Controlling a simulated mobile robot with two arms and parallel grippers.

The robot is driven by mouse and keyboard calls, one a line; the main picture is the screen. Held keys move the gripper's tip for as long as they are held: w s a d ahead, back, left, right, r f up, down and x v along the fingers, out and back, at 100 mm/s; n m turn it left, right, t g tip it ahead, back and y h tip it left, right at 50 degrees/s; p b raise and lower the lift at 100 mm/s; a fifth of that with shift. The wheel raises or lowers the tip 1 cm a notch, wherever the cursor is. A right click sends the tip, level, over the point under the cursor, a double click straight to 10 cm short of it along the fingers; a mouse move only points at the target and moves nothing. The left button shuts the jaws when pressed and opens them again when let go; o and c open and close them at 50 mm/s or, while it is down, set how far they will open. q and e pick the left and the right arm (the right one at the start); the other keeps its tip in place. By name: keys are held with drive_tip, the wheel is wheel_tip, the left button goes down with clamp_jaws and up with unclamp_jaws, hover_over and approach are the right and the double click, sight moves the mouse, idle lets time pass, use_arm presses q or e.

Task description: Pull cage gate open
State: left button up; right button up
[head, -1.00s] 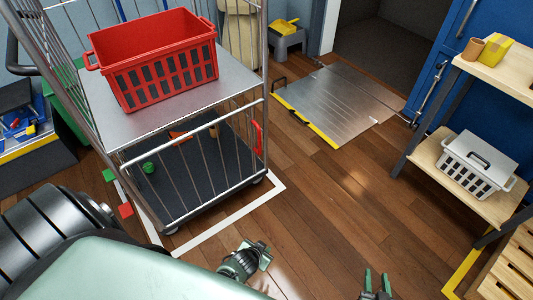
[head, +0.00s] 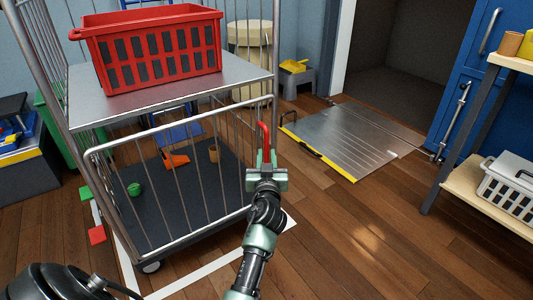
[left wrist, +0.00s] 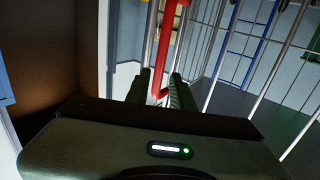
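The cage gate (head: 168,184) is a low barred metal panel on the front of the wheeled cage. It appears closed, with its right side near the corner post. A red handle (head: 265,138) stands at the gate's right end. My left gripper (head: 266,168) is at the lower part of this handle. In the left wrist view the red handle (left wrist: 166,72) runs between the two fingers of my left gripper (left wrist: 160,80). The fingers look apart, with gaps beside the handle. My right gripper is not in view.
A red basket (head: 158,58) sits on the cage's shelf (head: 215,82). A metal ramp plate (head: 345,137) with a yellow edge lies by the doorway. A wooden shelf unit (head: 464,184) stands at right. The floor (head: 360,230) right of the cage is clear.

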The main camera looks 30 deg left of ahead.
sight(267, 145)
use_arm(q)
drive_tip(key=b+x, duration=0.1)
drive_tip(key=x, duration=0.6)
clamp_jaws()
idle(1.3)
